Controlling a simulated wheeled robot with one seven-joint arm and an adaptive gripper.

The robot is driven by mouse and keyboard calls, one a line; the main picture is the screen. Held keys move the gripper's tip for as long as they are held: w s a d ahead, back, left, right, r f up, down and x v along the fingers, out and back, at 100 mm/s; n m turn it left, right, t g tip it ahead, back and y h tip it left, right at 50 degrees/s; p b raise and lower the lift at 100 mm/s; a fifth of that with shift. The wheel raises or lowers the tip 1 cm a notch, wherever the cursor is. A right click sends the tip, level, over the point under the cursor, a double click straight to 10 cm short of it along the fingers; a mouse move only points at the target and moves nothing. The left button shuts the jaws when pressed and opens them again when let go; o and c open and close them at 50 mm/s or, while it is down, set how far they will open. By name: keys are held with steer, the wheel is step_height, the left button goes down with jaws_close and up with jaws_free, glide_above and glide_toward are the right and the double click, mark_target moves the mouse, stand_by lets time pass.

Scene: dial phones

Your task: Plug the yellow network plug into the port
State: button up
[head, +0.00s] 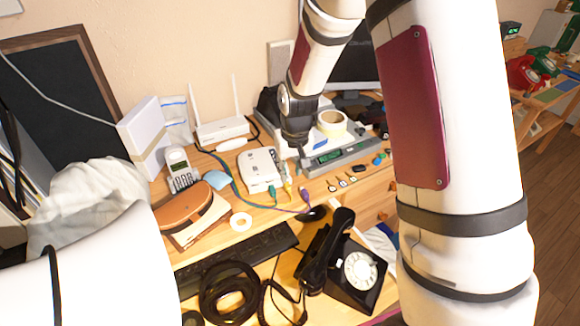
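A small white box (260,170) lies on the wooden desk, with its front edge towards me. I cannot make out individual ports on it. The small yellow plug (287,188) lies on the desk just off the box's front right corner. A green plug (274,195) and a purple plug (304,194) lie on either side of it, with thin cables. My dark gripper (299,148) points down above and behind the yellow plug, right of the white box. Its fingers are too small and dark to tell whether they are open or hold anything.
A white router (222,130) with two antennas stands behind. A grey device with a green display (328,157) and a tape roll (331,121) are close to my gripper. A black rotary phone (352,272), keyboard (238,258) and coiled cable (229,291) fill the front.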

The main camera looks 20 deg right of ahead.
mark_target(289, 191)
steer(key=f+b, duration=0.1)
steer(key=f, duration=0.1)
steer(key=w+f+b, duration=0.1)
steer(key=f+b, duration=0.1)
steer(key=f, duration=0.1)
steer(key=f+b, duration=0.2)
steer(key=f, duration=0.1)
steer(key=shift+w, duration=0.35)
steer(key=shift+c, duration=0.3)
jaws_close()
steer(key=shift+s, duration=0.25)
steer(key=shift+s+p, duration=0.4)
steer(key=shift+s, duration=0.35)
steer(key=shift+s, duration=0.25)
steer(key=shift+r, duration=0.15)
